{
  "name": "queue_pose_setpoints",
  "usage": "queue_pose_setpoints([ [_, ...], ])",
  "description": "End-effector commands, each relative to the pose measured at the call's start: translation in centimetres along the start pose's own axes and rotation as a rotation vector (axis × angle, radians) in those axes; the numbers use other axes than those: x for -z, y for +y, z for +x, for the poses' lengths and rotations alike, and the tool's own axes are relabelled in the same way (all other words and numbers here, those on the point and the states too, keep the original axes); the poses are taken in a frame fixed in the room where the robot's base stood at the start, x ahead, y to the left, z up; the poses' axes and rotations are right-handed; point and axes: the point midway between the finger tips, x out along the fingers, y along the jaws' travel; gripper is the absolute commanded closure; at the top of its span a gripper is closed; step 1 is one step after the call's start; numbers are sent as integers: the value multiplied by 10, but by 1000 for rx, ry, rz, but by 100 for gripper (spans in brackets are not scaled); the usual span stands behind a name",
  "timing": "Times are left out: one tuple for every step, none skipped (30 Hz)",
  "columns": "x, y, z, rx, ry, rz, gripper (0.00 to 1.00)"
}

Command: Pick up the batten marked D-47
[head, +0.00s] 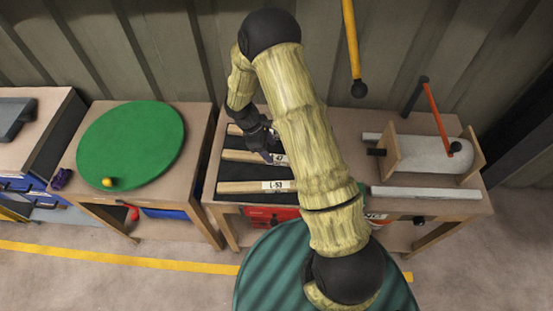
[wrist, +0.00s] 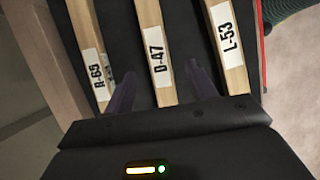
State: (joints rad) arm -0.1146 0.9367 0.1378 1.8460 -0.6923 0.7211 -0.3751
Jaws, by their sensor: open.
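The batten marked D-47 (wrist: 154,45) is a light wooden strip with a white label, the middle one of three in the wrist view. It lies on a dark mat (wrist: 183,50). My gripper (wrist: 152,82) is open, with its two fingers on either side of the D-47 batten near its label. I cannot tell how far above the mat the fingertips are. In the head view my gripper (head: 270,150) is over the battens, and the D-47 batten (head: 240,155) is partly hidden behind it.
Batten R-65 (wrist: 88,40) lies to the left of D-47 and batten L-53 (wrist: 228,40) to the right, with narrow gaps between. In the head view, a bench (head: 345,120) also bears a white cylinder on a wooden stand (head: 425,155). A green disc (head: 130,143) lies on the left table.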

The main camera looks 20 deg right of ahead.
Motion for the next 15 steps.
queue_pose_setpoints([
  [0,0,0,0,0,0,44],
  [0,0,0,0,0,0,44],
  [0,0,0,0,0,0,44],
  [0,0,0,0,0,0,44],
  [0,0,0,0,0,0,44],
  [0,0,1,1,0,0,44],
  [0,0,3,1,-1,0,44],
  [0,0,5,2,-1,0,44],
  [0,0,9,3,-2,0,44],
  [-1,0,12,3,-2,0,44],
  [-1,1,17,4,-2,-1,44],
  [-1,1,22,3,-2,-1,44],
  [-1,2,27,4,-2,0,44],
  [-1,2,32,4,-2,-1,44],
  [0,2,38,3,-1,-2,44],
])
